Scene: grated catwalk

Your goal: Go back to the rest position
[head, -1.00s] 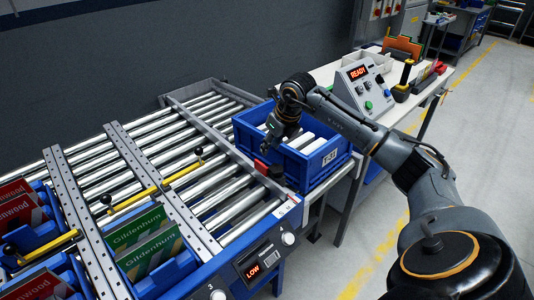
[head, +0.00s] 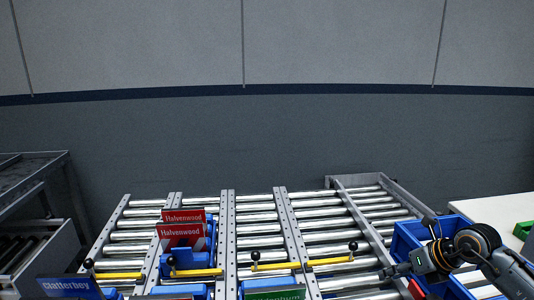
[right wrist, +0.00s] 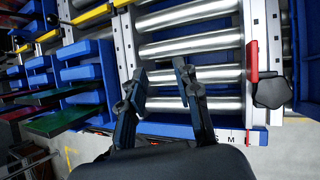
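My right gripper (head: 394,271) is in the lower right of the head view, at the left side of a blue tote (head: 405,240). In the right wrist view my right gripper (right wrist: 160,72) has its two dark fingers apart, with only steel rollers and a blue rail seen between and beyond them. It holds nothing. My left gripper is in neither view.
A roller conveyor (head: 255,225) with yellow stop bars fills the bottom of the head view. Blue bins hold red Halvenwood cards (head: 181,235), a blue Clatterbey card (head: 70,287) and a green card (head: 274,293). A white table (head: 495,213) stands at right.

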